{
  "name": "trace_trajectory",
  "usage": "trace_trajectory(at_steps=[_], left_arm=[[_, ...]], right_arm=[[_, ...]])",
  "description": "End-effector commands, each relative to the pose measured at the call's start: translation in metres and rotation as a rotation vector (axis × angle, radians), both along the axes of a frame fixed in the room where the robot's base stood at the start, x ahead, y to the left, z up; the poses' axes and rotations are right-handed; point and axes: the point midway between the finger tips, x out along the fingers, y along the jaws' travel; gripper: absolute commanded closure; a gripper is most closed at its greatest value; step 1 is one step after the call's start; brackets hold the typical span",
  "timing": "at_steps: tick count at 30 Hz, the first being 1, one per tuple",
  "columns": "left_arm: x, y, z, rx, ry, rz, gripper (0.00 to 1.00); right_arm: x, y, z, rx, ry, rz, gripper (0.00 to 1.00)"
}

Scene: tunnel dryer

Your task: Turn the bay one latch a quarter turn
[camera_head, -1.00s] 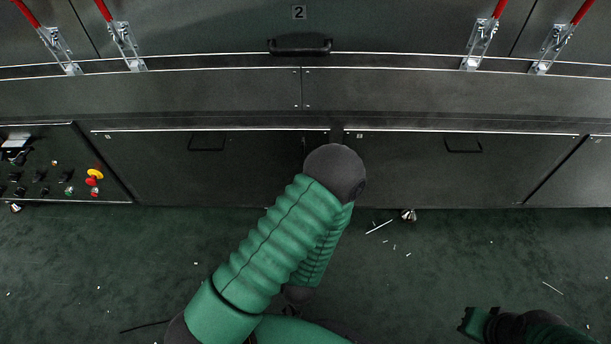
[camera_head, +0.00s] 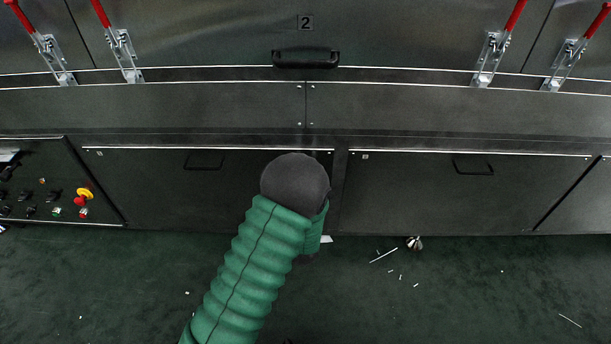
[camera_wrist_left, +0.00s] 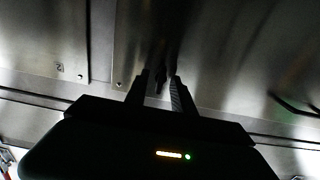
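Latches with red handles and metal brackets line the dark upper panels: two on the left (camera_head: 50,55) (camera_head: 122,55) and two on the right (camera_head: 493,55) (camera_head: 566,62). The readable panel label is "2"; I see no "1", so I cannot tell which latch is bay one's. My left arm, in a green sleeve, reaches up to the lower panels; its gripper is hidden in the head view. In the left wrist view my left gripper (camera_wrist_left: 159,88) has its fingers apart, facing metal panels. A dark shape between them is unclear. My right gripper is out of view.
A black bar handle (camera_head: 306,59) is under the "2". Lower panels have thin handles (camera_head: 204,161) (camera_head: 473,165). A control panel (camera_head: 50,190) with a yellow and red button is at left. The green floor (camera_head: 470,290) has scattered white scraps.

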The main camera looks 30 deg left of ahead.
Motion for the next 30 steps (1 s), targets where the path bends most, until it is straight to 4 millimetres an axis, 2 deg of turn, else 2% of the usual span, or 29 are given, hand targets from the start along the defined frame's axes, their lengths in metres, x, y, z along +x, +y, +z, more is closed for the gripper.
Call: trace_trajectory(at_steps=[6,13,30], left_arm=[[0.0003,0.0008,0.0005,0.0,0.0,0.001,0.7],[0.0002,0.0007,0.0003,-0.001,-0.001,0.001,1.0],[0.0001,0.0001,0.0015,0.035,0.021,0.0,1.0]], right_arm=[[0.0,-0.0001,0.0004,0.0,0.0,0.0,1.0],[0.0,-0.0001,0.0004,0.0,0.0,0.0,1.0],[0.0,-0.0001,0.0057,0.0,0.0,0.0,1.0]])
